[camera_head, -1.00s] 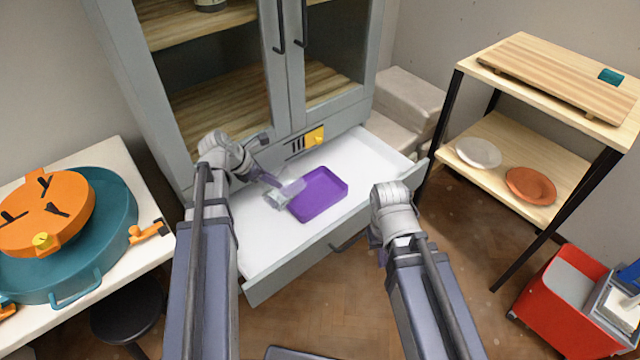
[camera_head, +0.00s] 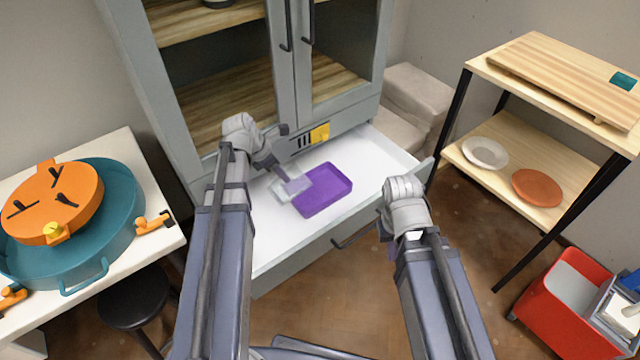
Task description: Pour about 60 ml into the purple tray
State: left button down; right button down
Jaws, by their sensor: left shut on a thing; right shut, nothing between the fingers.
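The purple tray (camera_head: 328,189) lies flat in the open white drawer (camera_head: 375,155) of the grey cabinet. My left gripper (camera_head: 296,184) reaches over the drawer from the left and is shut on a clear, pale container (camera_head: 283,191). The container is at the tray's left edge and appears tilted. I cannot make out its contents or any stream, nor whether it touches the tray. The inside of the tray looks plain purple. My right gripper (camera_head: 384,230) is shut and empty by the drawer's front, mostly hidden behind its wrist.
The cabinet's doors (camera_head: 296,60) stand shut above the drawer. A table on the left holds a teal basin (camera_head: 122,215) with an orange lid (camera_head: 52,205). On the right are a wooden shelf with a white plate (camera_head: 485,153) and an orange plate (camera_head: 537,188), and a red bin (camera_head: 560,300).

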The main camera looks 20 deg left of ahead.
pick_arm(q)
jog(key=shift+w+d+g+y+p, duration=0.3)
jog(key=shift+w+d+g, duration=0.05)
jog(key=shift+w+g, duration=0.1)
pick_arm(e)
jog(key=shift+w+d+r, duration=0.15)
jog(key=shift+d+r, duration=0.15)
jog(key=shift+d, duration=0.05)
dwell(0.5)
pick_arm(q)
jog(key=shift+w, duration=0.1)
pick_arm(e)
jog(key=shift+r, duration=0.1)
